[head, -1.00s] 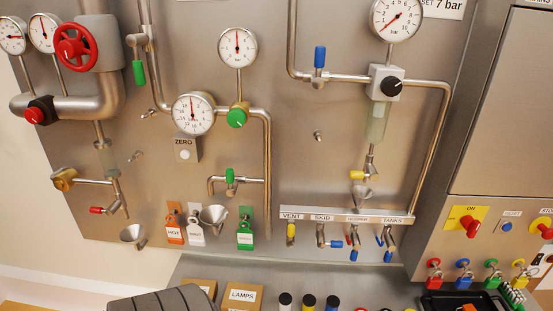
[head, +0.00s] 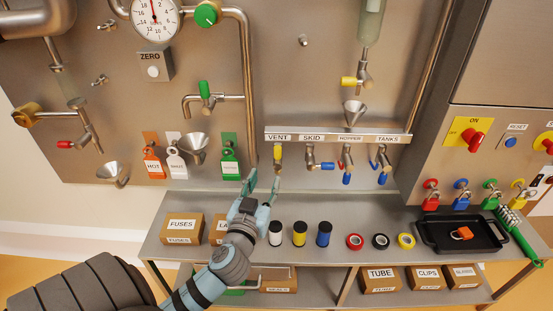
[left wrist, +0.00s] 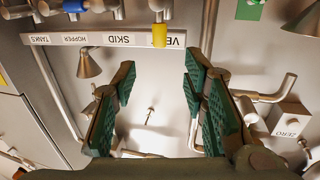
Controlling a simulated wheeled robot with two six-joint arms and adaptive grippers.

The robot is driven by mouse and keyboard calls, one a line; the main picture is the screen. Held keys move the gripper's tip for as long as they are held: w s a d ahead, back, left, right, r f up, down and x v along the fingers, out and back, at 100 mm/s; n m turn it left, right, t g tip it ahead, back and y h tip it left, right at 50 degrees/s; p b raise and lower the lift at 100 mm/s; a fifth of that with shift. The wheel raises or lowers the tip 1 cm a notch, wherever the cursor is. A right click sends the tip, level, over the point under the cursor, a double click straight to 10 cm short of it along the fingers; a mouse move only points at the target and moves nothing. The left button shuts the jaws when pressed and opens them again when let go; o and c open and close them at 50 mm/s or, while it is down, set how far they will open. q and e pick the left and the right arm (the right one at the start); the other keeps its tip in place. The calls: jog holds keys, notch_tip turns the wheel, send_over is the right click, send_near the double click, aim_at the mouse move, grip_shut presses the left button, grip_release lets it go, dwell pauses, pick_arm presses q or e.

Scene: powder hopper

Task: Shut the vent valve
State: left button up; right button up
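The vent valve has a yellow handle (head: 277,153) and sits under the VENT label at the left end of the labelled strip (head: 258,133). Its handle hangs down along the pipe. In the left wrist view, which is upside down, the yellow handle (left wrist: 159,34) shows near the top, beyond the fingertips. My left gripper (head: 263,183) is just below the vent valve in the head view, pointing up at it. In the left wrist view my left gripper (left wrist: 158,75) has its green-padded fingers spread apart with nothing between them. My right gripper is not in view.
Blue-handled SKID (head: 327,166), HOPPER and TANKS valves are to the right. A green padlocked tag (head: 230,160) and a funnel (head: 194,147) are to the left. Below, a shelf holds boxes, bottles (head: 300,234), tape rolls and a black tray (head: 440,236).

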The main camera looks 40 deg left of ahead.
aim_at(277, 150)
pick_arm(q)
jog(key=x, duration=0.9)
jog(key=r+x, duration=0.1)
jog(key=x, duration=0.4)
jog(key=shift+w+a+b, duration=0.1)
jog(key=shift+b, duration=0.2)
grip_shut()
